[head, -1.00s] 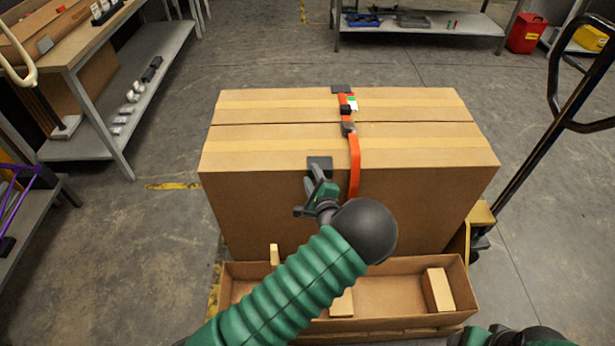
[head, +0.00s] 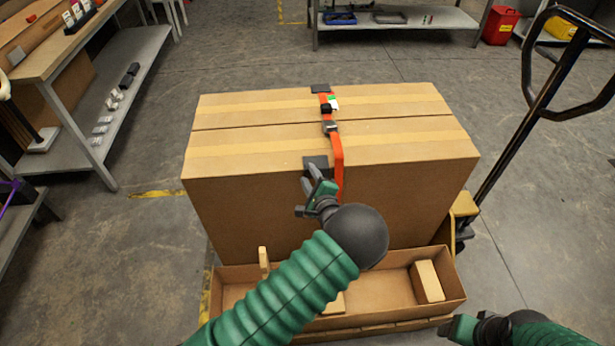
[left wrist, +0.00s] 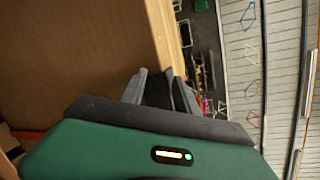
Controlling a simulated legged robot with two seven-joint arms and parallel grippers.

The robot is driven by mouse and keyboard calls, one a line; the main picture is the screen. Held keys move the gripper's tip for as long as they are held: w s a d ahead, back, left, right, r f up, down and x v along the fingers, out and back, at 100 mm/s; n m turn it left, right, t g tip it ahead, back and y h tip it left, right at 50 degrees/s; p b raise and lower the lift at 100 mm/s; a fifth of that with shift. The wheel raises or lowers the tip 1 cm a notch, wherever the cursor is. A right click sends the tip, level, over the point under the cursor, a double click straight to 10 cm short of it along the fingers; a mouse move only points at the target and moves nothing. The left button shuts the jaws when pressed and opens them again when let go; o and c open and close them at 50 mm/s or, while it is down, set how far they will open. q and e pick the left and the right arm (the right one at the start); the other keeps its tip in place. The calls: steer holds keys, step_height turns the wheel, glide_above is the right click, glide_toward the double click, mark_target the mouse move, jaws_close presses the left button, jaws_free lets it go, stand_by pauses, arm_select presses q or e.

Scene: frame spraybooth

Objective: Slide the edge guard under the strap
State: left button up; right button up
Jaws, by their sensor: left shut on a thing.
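The dark edge guard (head: 316,162) sits at the front top edge of the large carton (head: 230,200), just left of the orange strap (head: 337,165). Its right side is at or very near the strap's left edge; I cannot tell if they touch. The strap runs over the carton top and down its front. My left gripper (head: 312,184) is shut on the guard's lower part from the front. In the left wrist view the dark guard (left wrist: 157,92) shows between the fingers. My right gripper (head: 458,328) is low at the right, its jaws unclear.
Another dark guard (head: 320,88) is under the strap at the back edge. A buckle (head: 330,127) sits on the strap. An open cardboard tray (head: 385,292) with wooden blocks is in front of the carton. A pallet jack handle (head: 530,110) stands right; a shelf bench (head: 135,65) is left.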

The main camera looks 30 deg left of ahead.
arm_select(q)
steer(key=o, duration=1.1)
steer(key=shift+w+d+r, duration=0.1)
steer(key=shift+w, duration=0.05)
steer(key=shift+a+f, duration=0.25)
steer(key=shift+f, duration=0.05)
